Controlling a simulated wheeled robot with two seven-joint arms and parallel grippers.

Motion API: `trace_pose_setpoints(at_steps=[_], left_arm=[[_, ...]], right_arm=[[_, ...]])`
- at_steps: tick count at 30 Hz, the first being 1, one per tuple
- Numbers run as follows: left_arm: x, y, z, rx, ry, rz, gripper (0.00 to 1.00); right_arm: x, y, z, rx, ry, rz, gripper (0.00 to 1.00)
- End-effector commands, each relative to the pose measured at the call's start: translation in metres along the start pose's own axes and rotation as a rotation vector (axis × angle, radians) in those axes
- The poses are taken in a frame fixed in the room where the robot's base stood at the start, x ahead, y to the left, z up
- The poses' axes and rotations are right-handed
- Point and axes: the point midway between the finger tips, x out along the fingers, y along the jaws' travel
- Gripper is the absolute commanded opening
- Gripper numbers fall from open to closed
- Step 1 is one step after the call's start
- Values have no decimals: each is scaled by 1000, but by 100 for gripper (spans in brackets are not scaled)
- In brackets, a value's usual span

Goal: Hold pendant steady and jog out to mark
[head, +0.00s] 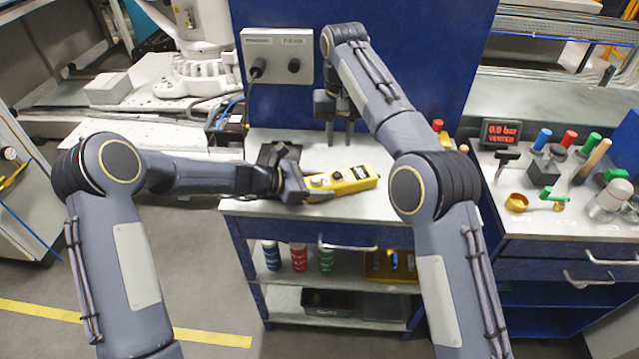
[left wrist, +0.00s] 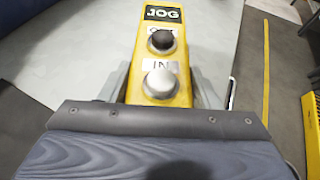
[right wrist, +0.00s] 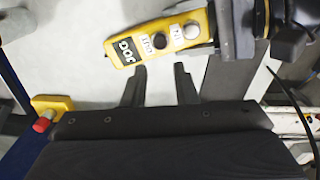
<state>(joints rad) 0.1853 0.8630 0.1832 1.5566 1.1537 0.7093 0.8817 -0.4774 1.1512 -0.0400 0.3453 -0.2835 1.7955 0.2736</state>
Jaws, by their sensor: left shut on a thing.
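The yellow jog pendant (head: 357,178) lies on the light bench top, with a black JOG label at its far end in the left wrist view (left wrist: 163,13). A black button (left wrist: 161,41) marked OUT and a white button (left wrist: 160,83) marked IN sit on its face. My left gripper (head: 300,188) is shut on the pendant's near end, fingers along both sides. My right gripper (head: 339,138) points down behind the pendant, open and empty. Its fingers (right wrist: 160,85) are apart from the pendant (right wrist: 122,48) in the right wrist view.
A grey socket box (head: 278,55) is on the blue panel behind. A red display (head: 502,134) reads 0.0 bar on the right bench, among several coloured tools. A yellow box with a red button (right wrist: 45,115) shows in the right wrist view. The bench top (head: 385,208) is clear around the pendant.

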Motion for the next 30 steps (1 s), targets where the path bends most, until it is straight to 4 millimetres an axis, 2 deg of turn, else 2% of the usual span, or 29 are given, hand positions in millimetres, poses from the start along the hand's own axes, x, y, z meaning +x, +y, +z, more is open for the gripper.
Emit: trace_pose_setpoints(at_steps=[1,6,30], left_arm=[[0,0,0,-1,1,0,14],[0,0,0,-1,1,0,14],[0,0,0,-1,1,1,14]], right_arm=[[0,0,0,0,0,0,19],[0,0,0,0,0,0,0],[0,0,0,0,0,0,0]])
